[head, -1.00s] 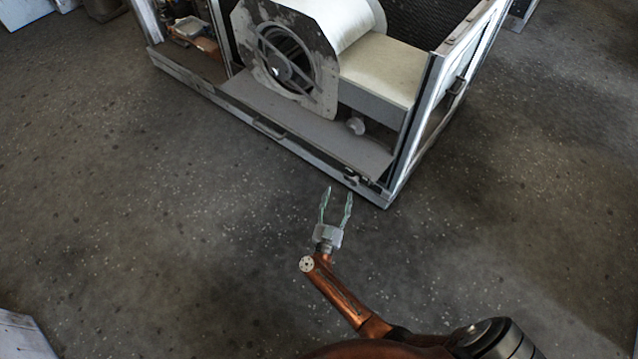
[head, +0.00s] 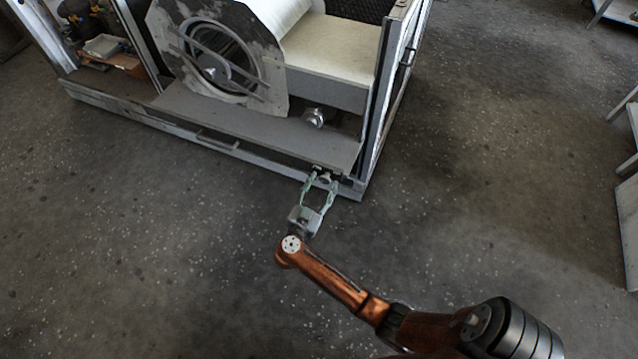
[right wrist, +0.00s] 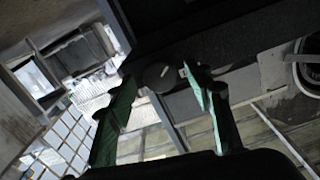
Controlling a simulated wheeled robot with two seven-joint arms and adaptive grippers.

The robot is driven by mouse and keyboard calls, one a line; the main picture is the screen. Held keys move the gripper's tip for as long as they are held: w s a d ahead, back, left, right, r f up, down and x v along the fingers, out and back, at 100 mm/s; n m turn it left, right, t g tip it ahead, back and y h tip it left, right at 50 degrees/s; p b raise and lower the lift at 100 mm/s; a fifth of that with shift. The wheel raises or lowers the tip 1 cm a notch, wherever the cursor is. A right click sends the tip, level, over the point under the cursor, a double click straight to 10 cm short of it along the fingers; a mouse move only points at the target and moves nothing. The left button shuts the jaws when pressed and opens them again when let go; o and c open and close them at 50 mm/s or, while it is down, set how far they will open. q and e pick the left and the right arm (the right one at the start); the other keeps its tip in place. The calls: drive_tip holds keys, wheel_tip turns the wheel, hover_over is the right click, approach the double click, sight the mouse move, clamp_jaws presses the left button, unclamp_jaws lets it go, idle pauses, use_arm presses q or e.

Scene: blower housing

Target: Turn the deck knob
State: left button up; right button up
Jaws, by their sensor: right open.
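The deck knob (head: 325,177) is a small dark knob on the front edge of the blower housing, near its right corner. In the right wrist view a round grey-brown knob (right wrist: 158,75) shows between the two fingers. My right gripper (head: 320,183) is open, with its two green fingers pointing at the housing edge and the tips on either side of the knob. In the right wrist view the gripper (right wrist: 162,88) has a clear gap between its fingers. I cannot tell whether either finger touches the knob. My left gripper is not in view.
The blower housing (head: 190,133) stands on the floor with a blower wheel (head: 216,68) inside. A round silver part (head: 316,117) sits behind the deck plate (head: 255,130). A grey bench or cabinet (head: 628,215) stands at the right edge. The floor in front is clear.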

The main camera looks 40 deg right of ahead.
drive_tip(key=shift+w+d, duration=0.1)
drive_tip(key=shift+d, duration=0.15)
drive_tip(key=shift+c, duration=0.6)
drive_tip(key=c, duration=1)
drive_tip(key=shift+c, duration=0.2)
